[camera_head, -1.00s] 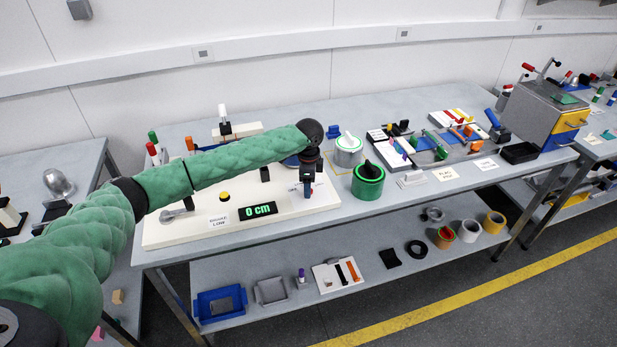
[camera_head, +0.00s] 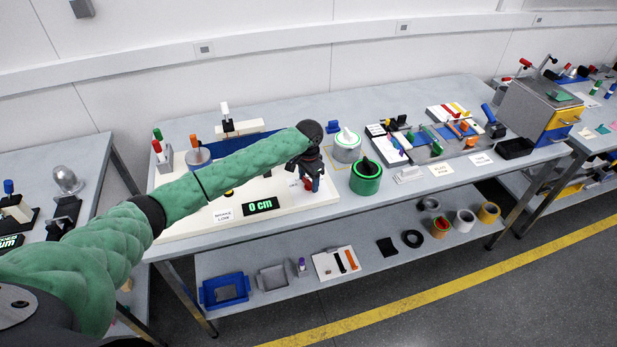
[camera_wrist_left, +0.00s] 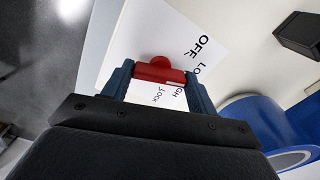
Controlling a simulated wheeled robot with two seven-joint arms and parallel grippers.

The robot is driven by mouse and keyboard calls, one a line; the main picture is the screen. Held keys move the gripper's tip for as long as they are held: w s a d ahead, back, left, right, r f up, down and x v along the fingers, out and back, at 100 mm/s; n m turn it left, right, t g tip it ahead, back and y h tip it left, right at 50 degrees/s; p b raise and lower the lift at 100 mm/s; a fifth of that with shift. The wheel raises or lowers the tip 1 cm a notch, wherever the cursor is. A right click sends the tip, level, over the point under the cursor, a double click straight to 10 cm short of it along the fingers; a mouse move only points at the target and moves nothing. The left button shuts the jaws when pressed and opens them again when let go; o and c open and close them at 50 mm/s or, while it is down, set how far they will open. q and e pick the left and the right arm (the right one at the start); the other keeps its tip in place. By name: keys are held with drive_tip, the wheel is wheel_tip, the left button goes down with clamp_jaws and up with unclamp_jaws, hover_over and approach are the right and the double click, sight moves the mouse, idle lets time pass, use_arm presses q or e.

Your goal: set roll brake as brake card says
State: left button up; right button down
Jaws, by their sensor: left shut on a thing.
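The brake card (camera_head: 223,215), reading "BRAKE LOW", is on the front left of a white base (camera_head: 190,222). My left gripper (camera_head: 311,183) is at the base's right end. In the left wrist view its two fingers (camera_wrist_left: 158,82) are shut on a red brake handle (camera_wrist_left: 158,72). Under the handle is a white label plate (camera_wrist_left: 190,40) with "OFF", "LO…", "…GH" and "LOCK"; the fingers and handle hide part of it. I cannot tell which word the handle points to. A blue roll (camera_wrist_left: 250,118) shows beside the gripper. My right gripper is not in view.
A display (camera_head: 261,206) on the base reads "0 cm". Green-rimmed round containers (camera_head: 366,182) stand close to the right of my left gripper. Trays and small tools fill the bench further right. My green arm hides part of the base.

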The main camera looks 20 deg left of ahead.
sight(308, 181)
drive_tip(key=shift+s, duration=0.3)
use_arm(q)
drive_tip(key=o, duration=1)
drive_tip(key=shift+r, duration=0.1)
drive_tip(key=shift+r, duration=0.2)
wheel_tip(308, 181, up, 5)
drive_tip(key=b, duration=0.3)
drive_tip(key=shift+w+r, duration=0.1)
drive_tip(key=shift+r, duration=0.1)
drive_tip(key=shift+a+r, duration=0.1)
drive_tip(key=shift+r, duration=0.8)
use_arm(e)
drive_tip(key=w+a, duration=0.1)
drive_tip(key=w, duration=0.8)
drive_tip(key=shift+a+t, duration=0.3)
